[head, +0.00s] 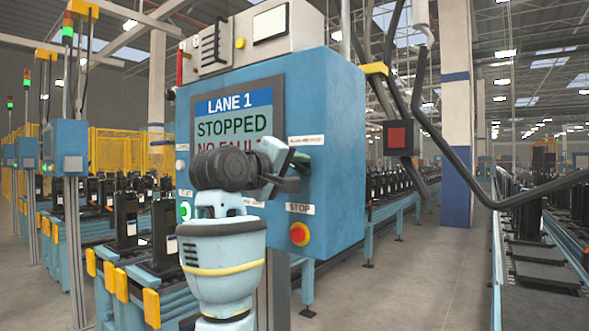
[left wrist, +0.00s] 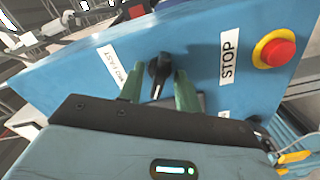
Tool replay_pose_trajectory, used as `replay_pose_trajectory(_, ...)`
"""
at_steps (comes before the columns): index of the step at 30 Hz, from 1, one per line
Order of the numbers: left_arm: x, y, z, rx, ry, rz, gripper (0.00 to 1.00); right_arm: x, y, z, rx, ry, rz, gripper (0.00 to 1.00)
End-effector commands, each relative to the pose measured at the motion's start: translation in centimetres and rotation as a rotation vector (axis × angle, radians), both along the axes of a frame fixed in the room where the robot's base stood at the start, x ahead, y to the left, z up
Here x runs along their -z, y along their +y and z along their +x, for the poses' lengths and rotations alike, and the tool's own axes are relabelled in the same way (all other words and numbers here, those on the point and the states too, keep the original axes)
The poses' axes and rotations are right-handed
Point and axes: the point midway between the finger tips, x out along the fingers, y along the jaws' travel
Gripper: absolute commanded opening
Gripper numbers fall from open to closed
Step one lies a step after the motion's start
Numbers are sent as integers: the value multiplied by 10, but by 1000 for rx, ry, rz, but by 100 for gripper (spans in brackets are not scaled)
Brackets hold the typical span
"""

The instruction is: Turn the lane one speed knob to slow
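The lane one panel (head: 335,115) is a blue box whose screen (head: 235,115) reads LANE 1, STOPPED. The black speed knob (left wrist: 158,72) shows in the left wrist view on the blue panel face, near a white label (left wrist: 108,62) ending in FAST. My left gripper (head: 292,172) is at the panel's right part. In the left wrist view its two green fingers (left wrist: 158,88) stand apart, one on each side of the knob, with gaps visible. I cannot tell whether they touch it. In the head view my arm and gripper largely hide the knob. My right gripper is not in view.
A red stop button (head: 299,234) on a yellow ring sits below my gripper, beside a STOP label (left wrist: 228,58). A green lit button (head: 184,211) is at the panel's left. Conveyors with dark parts run on both sides. A thick black cable (head: 500,202) hangs at right.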

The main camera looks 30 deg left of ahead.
Motion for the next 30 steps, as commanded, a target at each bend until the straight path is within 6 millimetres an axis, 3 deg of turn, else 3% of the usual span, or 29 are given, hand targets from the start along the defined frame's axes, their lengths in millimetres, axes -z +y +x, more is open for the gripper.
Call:
replay_pose_trajectory(10,0,1,-6,-1,-1,1,34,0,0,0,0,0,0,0)
replay_pose_trajectory(21,-1,5,-60,-1,-3,1,34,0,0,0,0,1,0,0)
replay_pose_trajectory(30,0,7,-78,-1,0,1,34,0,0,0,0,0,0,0)
